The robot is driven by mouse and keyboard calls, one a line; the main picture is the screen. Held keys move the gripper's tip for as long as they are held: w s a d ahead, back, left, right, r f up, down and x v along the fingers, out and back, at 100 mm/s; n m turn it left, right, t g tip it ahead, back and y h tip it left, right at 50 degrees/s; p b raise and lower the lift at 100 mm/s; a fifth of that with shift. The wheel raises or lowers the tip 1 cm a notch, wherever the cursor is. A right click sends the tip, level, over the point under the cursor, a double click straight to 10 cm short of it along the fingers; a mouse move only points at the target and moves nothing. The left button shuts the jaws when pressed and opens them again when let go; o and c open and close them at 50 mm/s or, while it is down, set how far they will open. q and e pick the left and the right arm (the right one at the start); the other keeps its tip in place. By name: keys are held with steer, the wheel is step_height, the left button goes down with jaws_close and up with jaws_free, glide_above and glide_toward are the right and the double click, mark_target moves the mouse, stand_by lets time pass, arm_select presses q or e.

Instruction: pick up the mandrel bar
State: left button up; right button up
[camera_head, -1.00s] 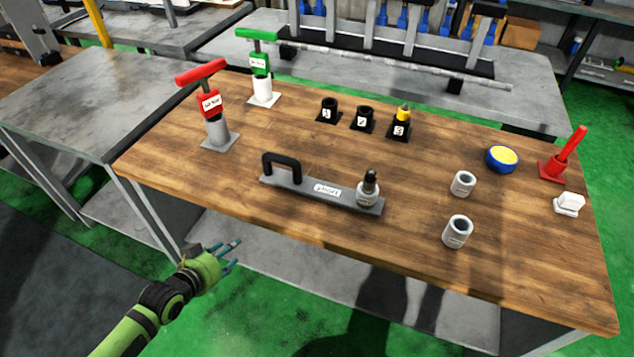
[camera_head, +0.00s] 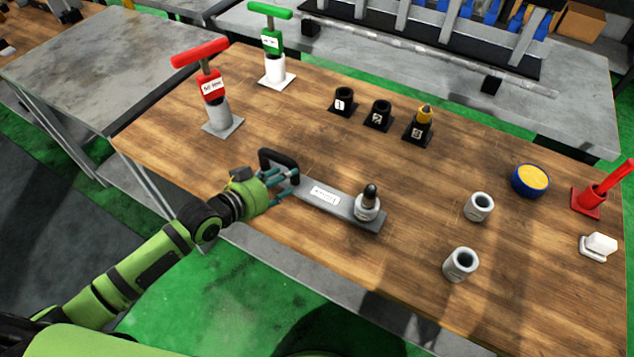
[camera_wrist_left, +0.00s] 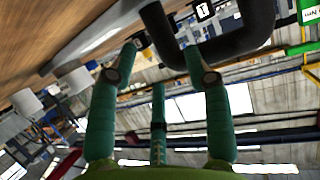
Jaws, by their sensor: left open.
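The mandrel bar (camera_head: 340,203) is a flat grey bar lying on the wooden table, with a white label, a black arched handle at its left end and a grey post with a dark tip at its right end. My left gripper (camera_head: 287,187) is open, its fingers at the handle end of the bar. In the left wrist view the black handle (camera_wrist_left: 245,38) arches just beyond and partly behind the spread teal fingers (camera_wrist_left: 163,55). I cannot tell whether they touch it. The gripper hides part of the bar's left end. My right gripper is not in view.
A red-handled tool (camera_head: 212,90) and a green-handled tool (camera_head: 272,42) stand at the back left. Several black holders stand behind the bar. Two grey sleeves (camera_head: 479,207) (camera_head: 460,264) stand to the right, with a blue-yellow disc (camera_head: 530,180) beyond. The front middle of the table is clear.

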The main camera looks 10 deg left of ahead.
mark_target(294, 183)
arm_select(q)
steer(key=x, duration=0.3)
steer(key=shift+w+f+p, duration=0.2)
steer(key=shift+w+p, duration=0.05)
steer(key=shift+p, duration=0.05)
steer(key=shift+w+d+f, duration=0.15)
steer(key=shift+w+d, duration=0.1)
jaws_close()
steer(key=shift+w+r, duration=0.1)
steer(key=shift+r, duration=0.1)
steer(key=shift+w, duration=0.1)
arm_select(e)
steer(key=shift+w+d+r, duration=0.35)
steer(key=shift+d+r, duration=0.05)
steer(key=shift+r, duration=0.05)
arm_select(q)
steer(key=shift+r, duration=0.1)
